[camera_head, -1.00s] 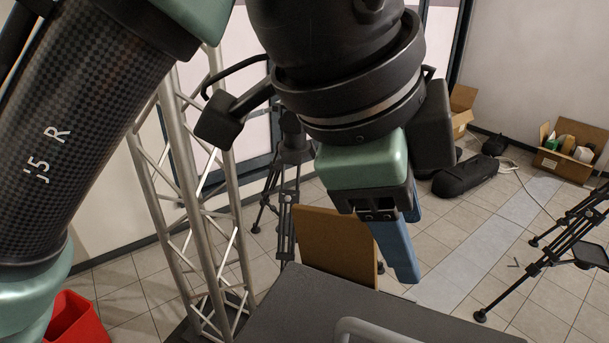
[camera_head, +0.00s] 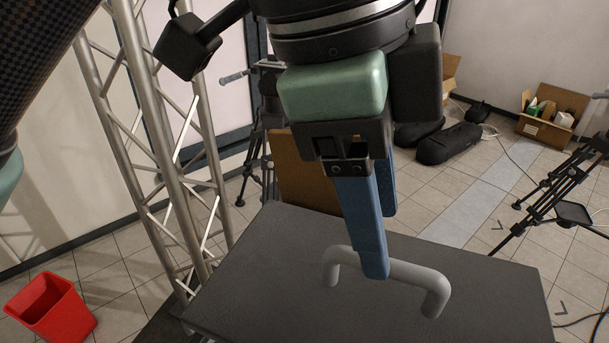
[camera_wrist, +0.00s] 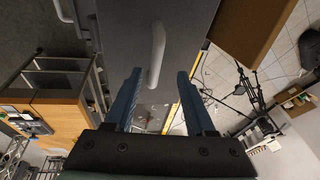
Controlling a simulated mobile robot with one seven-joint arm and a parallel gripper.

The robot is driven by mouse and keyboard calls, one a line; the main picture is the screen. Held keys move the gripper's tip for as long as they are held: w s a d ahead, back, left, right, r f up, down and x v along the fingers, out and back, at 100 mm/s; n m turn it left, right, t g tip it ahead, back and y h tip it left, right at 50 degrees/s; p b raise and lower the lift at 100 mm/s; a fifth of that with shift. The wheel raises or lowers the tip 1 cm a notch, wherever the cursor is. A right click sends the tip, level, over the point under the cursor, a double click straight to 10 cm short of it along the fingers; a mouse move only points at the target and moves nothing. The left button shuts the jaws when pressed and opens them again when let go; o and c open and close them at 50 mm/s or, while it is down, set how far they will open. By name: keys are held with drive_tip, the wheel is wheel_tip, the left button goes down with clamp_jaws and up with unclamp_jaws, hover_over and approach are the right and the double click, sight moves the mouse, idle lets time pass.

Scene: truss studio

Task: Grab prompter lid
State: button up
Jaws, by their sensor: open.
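The prompter lid (camera_head: 235,285) is a flat dark grey panel with a light grey bar handle (camera_head: 405,273) on top. In the wrist view, the lid (camera_wrist: 185,25) lies below, with its handle (camera_wrist: 157,55) between the lines of my fingers. My gripper (camera_head: 381,246) has two blue fingers pointing down, apart and empty. In the head view, the near finger crosses in front of the handle and hides part of it. My gripper (camera_wrist: 158,78) is open in the wrist view; whether the fingers reach handle height is unclear.
A brown wooden panel (camera_head: 305,180) stands behind the lid. A metal truss (camera_head: 160,130) rises at left, beside a red bin (camera_head: 50,308). Tripods (camera_head: 545,205) stand at right and behind. A black bag (camera_head: 448,145) and a cardboard box (camera_head: 552,115) sit on the floor farther back.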

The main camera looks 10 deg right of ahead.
sight(380, 288)
drive_tip(key=shift+s+a+b+x, duration=0.1)
drive_tip(key=shift+s+b+x, duration=0.1)
drive_tip(key=shift+b+x, duration=0.95)
drive_tip(key=shift+s+a+b+x, duration=0.15)
drive_tip(key=shift+b+x, duration=0.7)
drive_tip(key=shift+b, duration=0.5)
drive_tip(key=shift+b+x, duration=0.95)
drive_tip(key=shift+d, duration=0.1)
drive_tip(key=shift+r, duration=0.15)
drive_tip(key=shift+c, duration=0.2)
clamp_jaws()
